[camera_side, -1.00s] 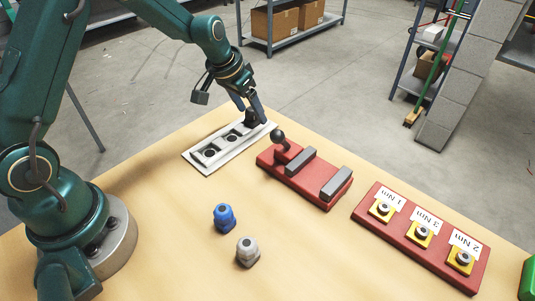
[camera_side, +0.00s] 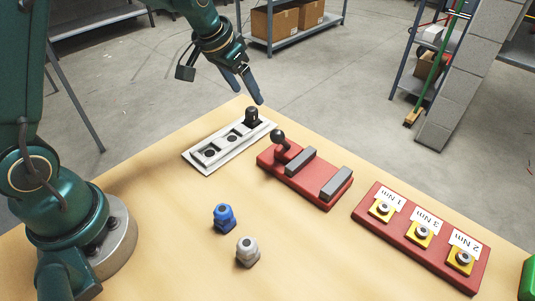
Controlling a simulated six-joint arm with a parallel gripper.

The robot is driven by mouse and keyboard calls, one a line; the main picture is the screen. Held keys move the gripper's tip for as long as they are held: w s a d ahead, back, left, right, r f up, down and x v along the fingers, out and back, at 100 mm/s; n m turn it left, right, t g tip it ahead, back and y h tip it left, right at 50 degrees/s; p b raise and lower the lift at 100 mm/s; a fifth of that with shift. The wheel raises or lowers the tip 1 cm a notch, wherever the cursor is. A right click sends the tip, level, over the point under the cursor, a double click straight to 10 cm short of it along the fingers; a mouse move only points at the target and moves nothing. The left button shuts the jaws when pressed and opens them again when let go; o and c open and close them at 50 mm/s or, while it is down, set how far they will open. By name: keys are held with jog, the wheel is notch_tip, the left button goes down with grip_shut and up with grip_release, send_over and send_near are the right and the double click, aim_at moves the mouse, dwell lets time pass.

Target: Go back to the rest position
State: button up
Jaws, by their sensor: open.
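My gripper (camera_side: 248,93) is open and empty. It hangs in the air above the far end of the table, over the white tray and clear of it. The white tray (camera_side: 197,164) has a row of square sockets. A black piece (camera_side: 252,115) stands in its far socket, and the two nearer sockets show dark round holes.
A red block with a black ball knob (camera_side: 278,135) and grey bars (camera_side: 337,183) is right of the tray. A red board (camera_side: 402,242) carries several labelled yellow stations. A blue piece (camera_side: 224,218) and a grey piece (camera_side: 247,252) stand on the table (camera_side: 150,245) in front.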

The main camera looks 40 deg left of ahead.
jog(key=s+d+r+m+t, duration=0.15)
jog(key=s+d+r, duration=0.25)
jog(key=s+r, duration=0.55)
jog(key=s+d+f+n, duration=0.1)
jog(key=s+f, duration=0.2)
jog(key=s, duration=0.9)
jog(key=shift+s+d+g, duration=0.3)
jog(key=shift+g, duration=0.15)
jog(key=shift+n, duration=0.25)
